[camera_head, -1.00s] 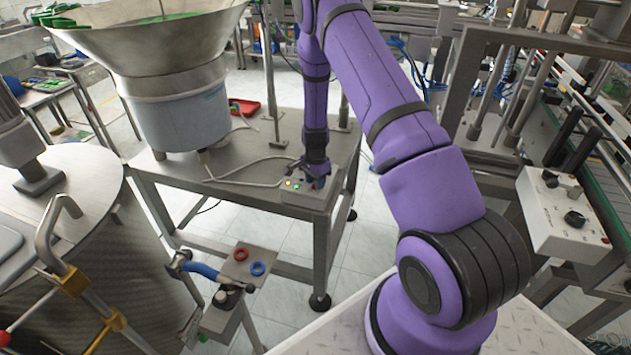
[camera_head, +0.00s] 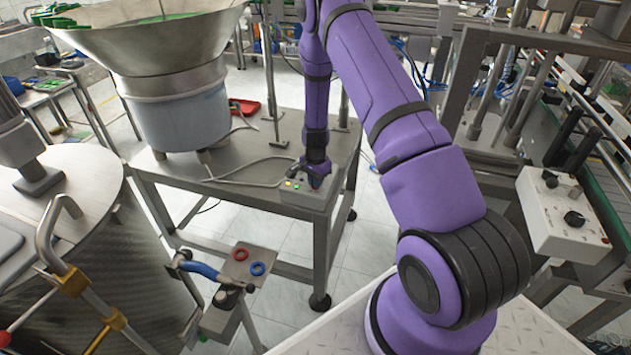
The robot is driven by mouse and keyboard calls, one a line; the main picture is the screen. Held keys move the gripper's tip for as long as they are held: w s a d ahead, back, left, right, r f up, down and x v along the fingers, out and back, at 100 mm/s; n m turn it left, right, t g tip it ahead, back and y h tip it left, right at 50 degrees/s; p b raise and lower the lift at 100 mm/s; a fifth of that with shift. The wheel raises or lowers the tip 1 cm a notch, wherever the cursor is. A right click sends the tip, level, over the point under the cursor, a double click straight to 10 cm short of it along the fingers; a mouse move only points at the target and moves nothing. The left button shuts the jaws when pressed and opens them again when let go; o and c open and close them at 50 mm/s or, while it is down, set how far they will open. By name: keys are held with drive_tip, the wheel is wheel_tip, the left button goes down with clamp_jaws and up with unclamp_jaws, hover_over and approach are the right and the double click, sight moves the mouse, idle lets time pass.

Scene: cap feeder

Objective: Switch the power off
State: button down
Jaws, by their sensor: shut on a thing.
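A small grey control box (camera_head: 300,199) sits at the front right corner of the steel table, below the feeder bowl. Its top shows a small green light and an orange light on the left side. My gripper (camera_head: 316,183) points down onto the right part of the box's top. It is shut on the power switch there, which the fingers hide. The switch's position cannot be seen.
The large cap feeder bowl (camera_head: 150,40) stands on the table (camera_head: 240,165) to the left, with cables running to the box. A red tray (camera_head: 243,107) lies behind. A white control panel (camera_head: 560,215) is at right.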

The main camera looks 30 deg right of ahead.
drive_tip(key=n, duration=0.5)
drive_tip(key=shift+n, duration=2.4)
drive_tip(key=c, duration=1.2)
unclamp_jaws()
drive_tip(key=shift+r, duration=0.15)
wheel_tip(320, 180, up, 11)
drive_tip(key=shift+f, duration=0.2)
